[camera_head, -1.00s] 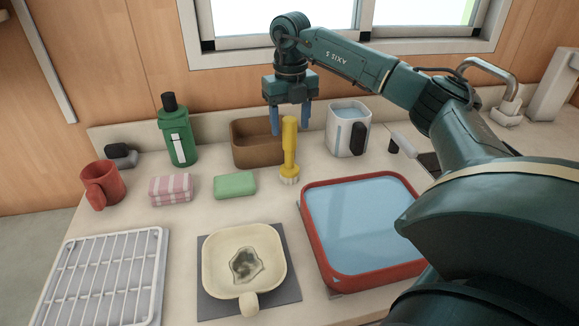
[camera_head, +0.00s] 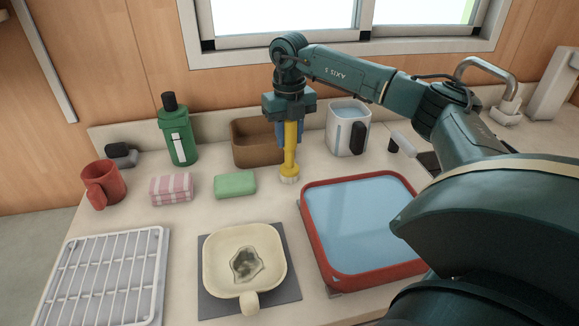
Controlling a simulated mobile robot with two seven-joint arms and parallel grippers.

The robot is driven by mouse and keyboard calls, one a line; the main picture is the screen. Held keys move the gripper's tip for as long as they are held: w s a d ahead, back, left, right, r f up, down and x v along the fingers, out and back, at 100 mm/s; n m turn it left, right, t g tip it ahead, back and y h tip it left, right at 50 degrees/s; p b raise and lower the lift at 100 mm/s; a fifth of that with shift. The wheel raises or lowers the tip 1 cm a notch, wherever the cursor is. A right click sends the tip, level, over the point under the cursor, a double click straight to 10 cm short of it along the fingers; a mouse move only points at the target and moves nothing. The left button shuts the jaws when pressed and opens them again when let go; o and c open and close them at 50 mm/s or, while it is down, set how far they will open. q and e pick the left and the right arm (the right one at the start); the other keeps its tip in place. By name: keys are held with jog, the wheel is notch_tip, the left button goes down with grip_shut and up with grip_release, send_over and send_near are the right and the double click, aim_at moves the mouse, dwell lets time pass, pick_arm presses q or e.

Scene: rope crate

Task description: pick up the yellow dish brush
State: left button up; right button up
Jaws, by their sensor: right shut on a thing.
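The yellow dish brush (camera_head: 289,160) stands upright, bristles down, on the counter in front of the brown bin. My right gripper (camera_head: 289,133) is above it, pointing down, with its blue fingers shut around the upper part of the yellow handle. The pale bristle end (camera_head: 289,180) appears to be at counter level. My left gripper is not in view.
The brown bin (camera_head: 246,154) is just behind the brush, and a white container (camera_head: 338,135) stands to its right. A green sponge (camera_head: 235,184) lies to the left. A red-rimmed tub of water (camera_head: 310,229) and a soiled pan (camera_head: 216,266) are in front.

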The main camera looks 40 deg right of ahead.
jog(key=shift+c, duration=1)
jog(key=shift+r, duration=0.1)
